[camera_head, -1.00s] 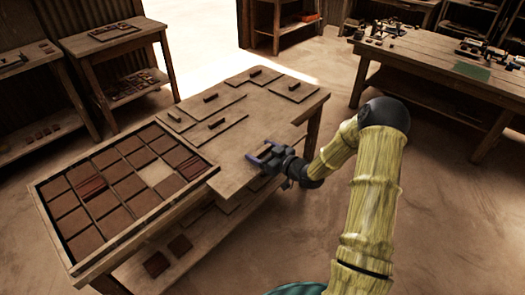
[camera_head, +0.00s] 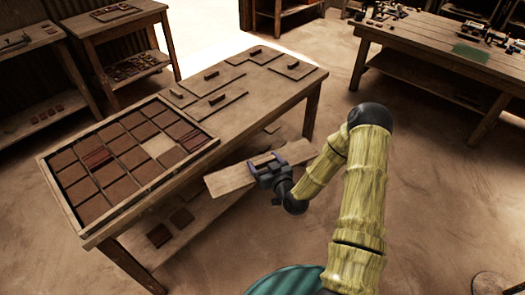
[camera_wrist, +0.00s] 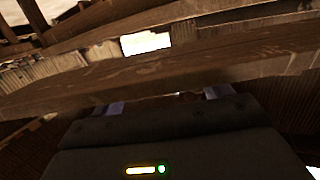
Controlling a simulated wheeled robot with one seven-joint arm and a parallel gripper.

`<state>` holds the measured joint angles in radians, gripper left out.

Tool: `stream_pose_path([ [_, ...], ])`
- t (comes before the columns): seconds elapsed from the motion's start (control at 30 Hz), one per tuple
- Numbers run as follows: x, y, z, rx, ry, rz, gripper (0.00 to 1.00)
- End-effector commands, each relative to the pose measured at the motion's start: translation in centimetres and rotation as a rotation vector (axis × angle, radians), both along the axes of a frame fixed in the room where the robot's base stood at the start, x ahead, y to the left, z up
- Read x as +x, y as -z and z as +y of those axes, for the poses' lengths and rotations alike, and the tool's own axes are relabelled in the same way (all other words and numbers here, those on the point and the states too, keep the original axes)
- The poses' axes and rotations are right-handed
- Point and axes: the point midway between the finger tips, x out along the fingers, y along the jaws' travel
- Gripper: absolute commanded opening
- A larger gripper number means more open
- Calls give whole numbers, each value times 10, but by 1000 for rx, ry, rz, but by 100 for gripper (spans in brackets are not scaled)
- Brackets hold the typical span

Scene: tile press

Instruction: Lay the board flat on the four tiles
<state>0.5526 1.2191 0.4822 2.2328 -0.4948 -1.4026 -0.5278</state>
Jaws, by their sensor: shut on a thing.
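My gripper (camera_head: 268,166) is shut on a plain wooden board (camera_head: 228,180) and holds it in the air in front of the table's near edge. In the wrist view the board (camera_wrist: 160,70) spans the picture edge-on, between the fingertips. Dark brown tiles (camera_head: 120,187) lie in rows in a wooden tray (camera_head: 155,189) on the table's left end, left of my gripper. A few reddish tiles (camera_head: 97,158) look raised or stacked there. One cell (camera_head: 159,146) is pale and looks empty. I cannot tell which four tiles the task means.
Several thin panels with dark handles (camera_head: 213,102) lie on the right of the work table (camera_head: 270,105). Loose tiles (camera_head: 181,218) lie on its lower shelf. A cluttered bench (camera_head: 430,45) stands at the back right.

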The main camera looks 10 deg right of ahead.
Motion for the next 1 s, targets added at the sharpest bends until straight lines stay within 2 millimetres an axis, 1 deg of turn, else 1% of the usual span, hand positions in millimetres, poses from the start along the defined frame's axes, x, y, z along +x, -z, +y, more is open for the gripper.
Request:
stream_pose_path([
  [0.03, -8, 9, 0, 6, 33, 6, 39],
  [0.2, -35, 35, -8, 7, 172, 8, 39],
  [0.3, -48, 44, -11, 5, 231, 4, 39],
  [0.37, -52, 47, -13, 4, 253, 3, 39],
  [0.5, -56, 48, -14, 0, 272, -2, 39],
  [0.9, -55, 48, -14, 1, 270, -3, 39],
  [1.0, -55, 48, -17, 1, 275, -3, 39],
])
